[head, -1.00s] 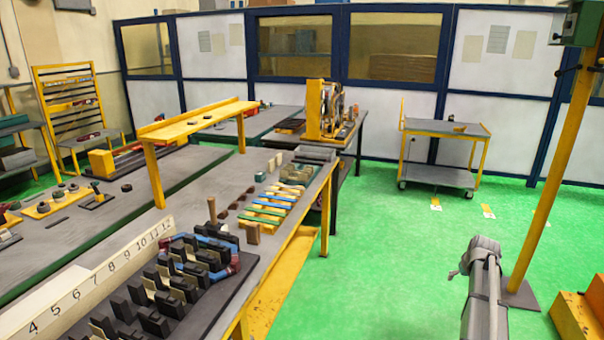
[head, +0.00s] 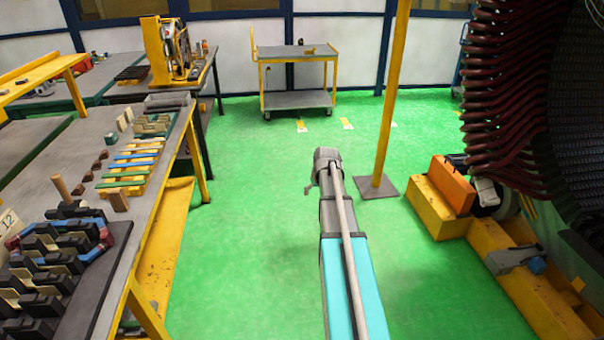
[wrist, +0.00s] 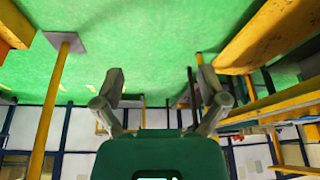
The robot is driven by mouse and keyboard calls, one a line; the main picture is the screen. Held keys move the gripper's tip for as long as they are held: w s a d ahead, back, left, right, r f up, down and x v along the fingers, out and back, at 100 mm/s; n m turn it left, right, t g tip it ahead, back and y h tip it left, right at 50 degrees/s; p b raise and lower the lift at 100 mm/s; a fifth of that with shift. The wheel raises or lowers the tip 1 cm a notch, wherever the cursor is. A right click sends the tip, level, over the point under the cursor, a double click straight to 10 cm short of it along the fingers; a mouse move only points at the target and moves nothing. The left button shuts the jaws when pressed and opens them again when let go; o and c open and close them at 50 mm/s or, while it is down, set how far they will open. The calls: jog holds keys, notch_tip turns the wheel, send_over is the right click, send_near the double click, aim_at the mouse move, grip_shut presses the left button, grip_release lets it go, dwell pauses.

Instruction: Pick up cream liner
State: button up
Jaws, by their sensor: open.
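On the workbench (head: 88,150) at the left of the head view, several thin strips in blue, green and pale tones lie across a yellow holder (head: 137,168). Small upright cream pieces (head: 121,124) stand just behind them. I cannot tell which of these pale things is the cream liner. My gripper (wrist: 156,85) shows in the wrist view with its two fingers spread wide. It is open and empty, with green floor beyond it. The head view shows my arm over the floor to the right of the bench, but not the fingers.
A dark fixture with black blocks (head: 45,275) fills the bench's near end. A large stator with red coil ends (head: 490,100) stands at right above a yellow base (head: 520,275). A yellow post (head: 390,100) rises from the floor. A grey cart (head: 297,98) stands behind. Green floor between is clear.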

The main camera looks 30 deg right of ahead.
jog(key=s+a+g, duration=0.1)
jog(key=s+a, duration=0.4)
jog(key=a, duration=0.7)
jog(key=s+a+n+g, duration=0.1)
jog(key=s+a, duration=0.5)
jog(key=a, duration=0.7)
jog(key=s+a+n+g, duration=0.1)
jog(key=s+a, duration=0.4)
jog(key=a, duration=0.7)
jog(key=shift+s+a+g+y+p, duration=0.3)
jog(key=shift+g+p, duration=0.15)
jog(key=shift+g, duration=0.05)
jog(key=shift+f, duration=0.1)
